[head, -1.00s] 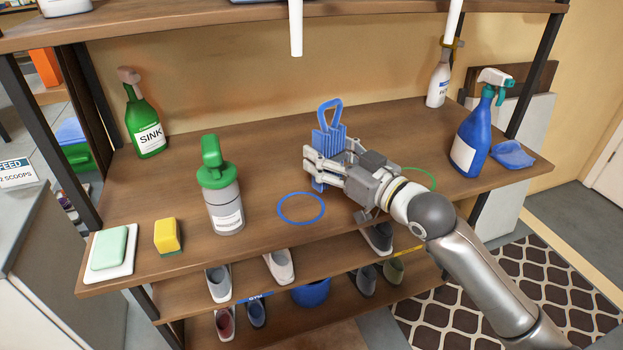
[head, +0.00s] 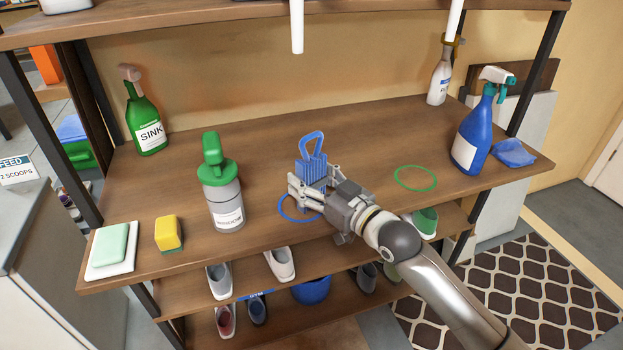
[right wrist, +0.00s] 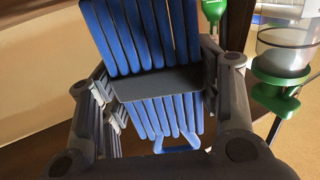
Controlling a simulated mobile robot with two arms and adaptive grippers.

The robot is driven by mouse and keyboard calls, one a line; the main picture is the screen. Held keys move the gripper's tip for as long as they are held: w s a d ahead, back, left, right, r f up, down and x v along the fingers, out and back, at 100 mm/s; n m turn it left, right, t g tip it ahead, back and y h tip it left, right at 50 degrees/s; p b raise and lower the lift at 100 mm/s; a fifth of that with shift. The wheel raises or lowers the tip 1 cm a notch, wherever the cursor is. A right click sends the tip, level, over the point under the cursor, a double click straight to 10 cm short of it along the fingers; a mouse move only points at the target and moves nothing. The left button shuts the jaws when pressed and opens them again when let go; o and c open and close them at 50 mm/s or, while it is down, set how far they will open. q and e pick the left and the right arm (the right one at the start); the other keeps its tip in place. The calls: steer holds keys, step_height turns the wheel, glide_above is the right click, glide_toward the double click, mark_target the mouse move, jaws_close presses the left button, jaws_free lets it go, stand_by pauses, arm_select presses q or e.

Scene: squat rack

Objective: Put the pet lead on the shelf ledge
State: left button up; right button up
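The pet lead (head: 312,170) is a bundle of blue strands with a loop handle on top, in the middle of the wooden shelf in the head view. My right gripper (head: 309,193) is shut around it, and the lead stands roughly upright. In the right wrist view the lead (right wrist: 140,35) lies between the fingers, with a grey band across its strands. The shelf ledge (head: 255,185) carries a flat blue ring (head: 284,209), partly hidden by the gripper. I cannot tell if the lead touches the ledge. My left gripper is not in view.
A green-capped bottle (head: 222,195) stands left of the gripper. A yellow sponge (head: 167,232) and soap dish (head: 110,250) are at front left. A green ring (head: 415,178) lies on clear wood to the right, before a blue spray bottle (head: 474,130). Shoes (head: 279,263) sit below.

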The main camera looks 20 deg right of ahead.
steer(key=o, duration=0.5)
steer(key=b+v, duration=0.1)
steer(key=v, duration=1.1)
steer(key=shift+r, duration=0.1)
